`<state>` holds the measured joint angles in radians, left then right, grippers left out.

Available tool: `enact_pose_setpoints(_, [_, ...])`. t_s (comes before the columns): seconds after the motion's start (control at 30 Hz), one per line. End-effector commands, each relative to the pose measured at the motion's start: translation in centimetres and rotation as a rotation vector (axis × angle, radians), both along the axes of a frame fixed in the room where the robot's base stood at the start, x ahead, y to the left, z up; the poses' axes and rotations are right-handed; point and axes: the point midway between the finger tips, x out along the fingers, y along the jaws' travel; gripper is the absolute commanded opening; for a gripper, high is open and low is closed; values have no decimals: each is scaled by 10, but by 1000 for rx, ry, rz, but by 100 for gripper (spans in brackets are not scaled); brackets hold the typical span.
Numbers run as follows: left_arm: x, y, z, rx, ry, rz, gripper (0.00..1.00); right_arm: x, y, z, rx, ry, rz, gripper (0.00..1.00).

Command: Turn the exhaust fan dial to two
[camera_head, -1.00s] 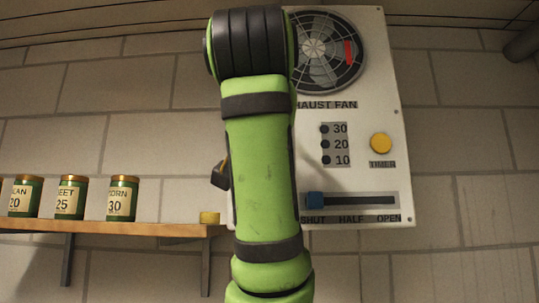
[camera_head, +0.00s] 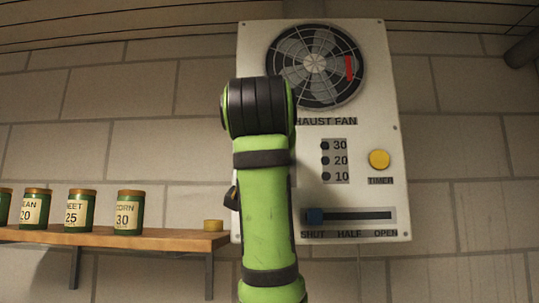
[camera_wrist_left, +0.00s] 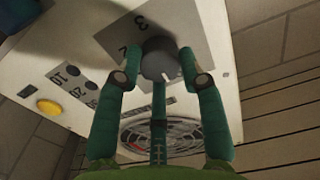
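The exhaust fan dial (camera_wrist_left: 159,60) is a dark round knob with a white mark on a pale panel, in the left wrist view. The mark points toward the bottom of that view, and the digits 3 and 2 show beside the knob on a grey plate. My left gripper (camera_wrist_left: 161,80) has its green fingers on either side of the knob, with narrow gaps visible; contact cannot be made out. In the head view my green arm hides the dial and the gripper. My right gripper is in neither view.
A wooden shelf (camera_head: 130,237) at left holds several labelled green tins and a small yellow item (camera_head: 213,225).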

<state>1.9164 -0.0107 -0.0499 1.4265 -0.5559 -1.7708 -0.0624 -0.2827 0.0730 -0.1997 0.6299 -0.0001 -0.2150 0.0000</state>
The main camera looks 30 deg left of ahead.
Motion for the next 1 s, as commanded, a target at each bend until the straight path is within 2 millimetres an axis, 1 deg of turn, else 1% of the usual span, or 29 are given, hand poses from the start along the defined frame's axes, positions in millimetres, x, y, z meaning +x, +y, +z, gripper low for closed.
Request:
enact_pose_setpoints(0.2, [1,0,0,2,-1,-1,7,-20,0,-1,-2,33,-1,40])
enact_pose_setpoints(0.33, [1,1,0,13,6,-1,7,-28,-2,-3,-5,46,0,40])
enact_pose_setpoints(0.47, [0,1,0,45,23,0,6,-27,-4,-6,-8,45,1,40])
enact_pose_setpoints(0.63, [0,1,0,127,72,2,6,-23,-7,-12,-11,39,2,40])
enact_pose_setpoints(1.0, [-1,1,0,413,245,3,6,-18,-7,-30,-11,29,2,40])
